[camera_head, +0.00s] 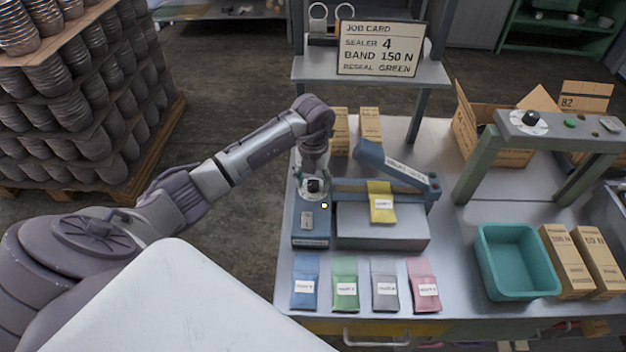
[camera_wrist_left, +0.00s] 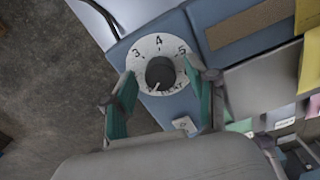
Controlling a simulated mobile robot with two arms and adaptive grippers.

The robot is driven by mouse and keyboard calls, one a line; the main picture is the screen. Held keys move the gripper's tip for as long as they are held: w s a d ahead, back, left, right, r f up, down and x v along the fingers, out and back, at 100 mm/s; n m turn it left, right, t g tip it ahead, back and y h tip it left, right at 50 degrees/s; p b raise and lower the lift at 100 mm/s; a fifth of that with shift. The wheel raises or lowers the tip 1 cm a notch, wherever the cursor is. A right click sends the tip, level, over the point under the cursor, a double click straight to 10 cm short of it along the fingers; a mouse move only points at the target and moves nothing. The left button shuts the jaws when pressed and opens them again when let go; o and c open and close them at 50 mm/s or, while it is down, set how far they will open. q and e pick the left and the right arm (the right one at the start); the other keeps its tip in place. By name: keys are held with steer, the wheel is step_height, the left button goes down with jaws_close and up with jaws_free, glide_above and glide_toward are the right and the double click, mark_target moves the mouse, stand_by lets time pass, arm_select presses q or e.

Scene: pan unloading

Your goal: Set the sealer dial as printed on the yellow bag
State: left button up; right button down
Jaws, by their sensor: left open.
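The sealer (camera_head: 383,232) stands on the bench with its blue arm raised. Its dial (camera_wrist_left: 160,43) is a white disc with a dark round knob (camera_wrist_left: 160,73); 3, 4 and 5 are readable along the far edge. A pale mark on the knob points toward the near edge. My left gripper (camera_wrist_left: 160,78) is open, its green-padded fingers on either side of the knob; I cannot tell if they touch it. In the head view the left gripper (camera_head: 313,180) is over the dial. The yellow bag (camera_head: 382,205) lies on the sealer, its label too small to read.
A job card (camera_head: 380,49) reads sealer 4, band 150 N, reseal green. Blue, green, grey and pink bags (camera_head: 305,283) line the bench front. A teal bin (camera_head: 487,268), boxes (camera_head: 567,262) and a green stand with another dial (camera_head: 522,122) are at the right.

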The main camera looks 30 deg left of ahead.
arm_select(q)
jaws_close()
steer(key=shift+f+m+b, duration=0.15)
steer(key=shift+m+b, duration=0.75)
steer(key=shift+b, duration=0.1)
steer(key=m+b, duration=0.7)
steer(key=shift+m, duration=0.4)
steer(key=m+b, duration=0.4)
steer(key=m, duration=0.1)
steer(key=shift+w+m+b, duration=0.1)
steer(key=shift+m+b, duration=0.2)
steer(key=shift+r+m+b, duration=0.2)
steer(key=shift+m+b, duration=1.05)
steer(key=shift+m, duration=0.95)
